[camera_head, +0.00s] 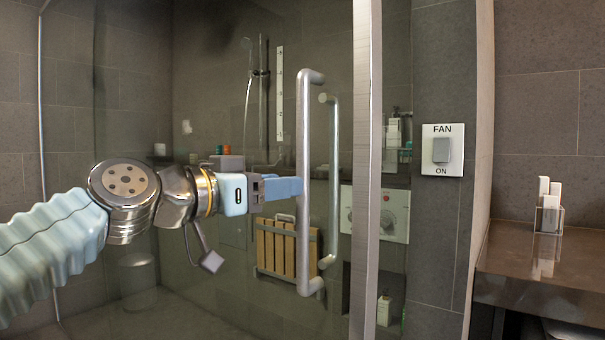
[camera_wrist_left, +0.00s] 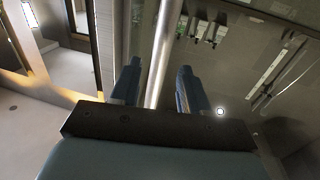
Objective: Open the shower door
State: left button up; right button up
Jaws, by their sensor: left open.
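The shower door (camera_head: 210,70) is a large glass panel. Its long silver upright bar handle (camera_head: 303,120) stands right of the middle of the head view, with a second bar behind the glass. My left gripper (camera_head: 290,187) reaches in from the left at about mid-height of the handle, its blue fingertips at the bar. In the left wrist view, the handle (camera_wrist_left: 163,50) runs between the two spread fingers of my left gripper (camera_wrist_left: 158,82). The gripper is open around the bar; I cannot tell whether a finger touches it. My right gripper is in neither view.
A pale upright frame post (camera_head: 366,170) stands right of the handle. A fan switch (camera_head: 441,150) is on the wall further right, beside a brown counter (camera_head: 510,255) with a small holder (camera_head: 549,215). A wooden slatted seat (camera_head: 280,250) shows through the glass.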

pick_arm(q)
jog(key=p+x, duration=0.1)
jog(key=x, duration=0.4)
jog(key=shift+w+d, duration=0.2)
jog(key=shift+d, duration=0.05)
grip_shut()
